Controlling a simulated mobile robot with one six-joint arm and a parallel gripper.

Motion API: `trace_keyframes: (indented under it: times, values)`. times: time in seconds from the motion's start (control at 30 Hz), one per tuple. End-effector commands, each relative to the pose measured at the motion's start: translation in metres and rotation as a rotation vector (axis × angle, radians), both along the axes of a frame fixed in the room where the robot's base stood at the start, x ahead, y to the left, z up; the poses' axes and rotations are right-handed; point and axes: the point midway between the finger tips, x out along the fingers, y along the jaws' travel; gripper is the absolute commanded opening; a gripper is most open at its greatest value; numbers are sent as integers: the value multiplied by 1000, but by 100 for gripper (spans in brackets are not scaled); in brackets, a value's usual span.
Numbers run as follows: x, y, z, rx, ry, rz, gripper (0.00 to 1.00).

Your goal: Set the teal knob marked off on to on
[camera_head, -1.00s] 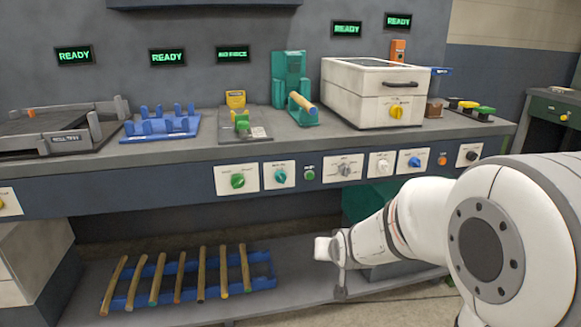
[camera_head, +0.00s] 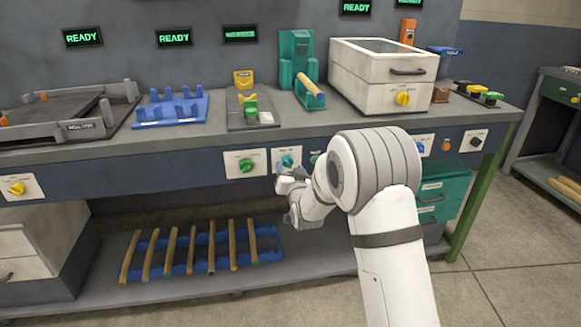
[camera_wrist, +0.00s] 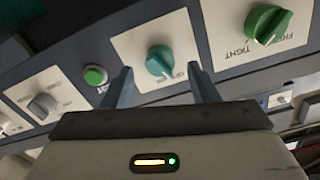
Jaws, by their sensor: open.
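The teal knob (camera_head: 287,161) sits on a white plate on the front panel of the bench. In the wrist view the teal knob (camera_wrist: 160,61) shows just beyond and between my two fingers, with a gap to each. The lettering on its plate is partly hidden and too small to read for sure. My gripper (camera_wrist: 164,84) is open and empty, facing the panel; in the head view my gripper (camera_head: 286,181) is just below and in front of the teal knob.
A green knob (camera_head: 246,164) is on the plate to the left; it also shows in the wrist view (camera_wrist: 268,24). A green button (camera_wrist: 95,75) and a grey knob (camera_wrist: 43,105) are on the other side. A blue rack with several wooden rods (camera_head: 210,262) lies on the lower shelf.

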Motion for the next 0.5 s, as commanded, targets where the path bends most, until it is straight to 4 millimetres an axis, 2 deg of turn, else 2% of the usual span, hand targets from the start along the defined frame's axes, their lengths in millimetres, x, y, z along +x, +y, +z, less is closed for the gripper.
trace_keyframes:
  times: [0.2, 0.5]
  values:
    - [21, 5, 0, 0, -1, -1, 54]
    - [24, 6, 1, -1, 0, -2, 54]
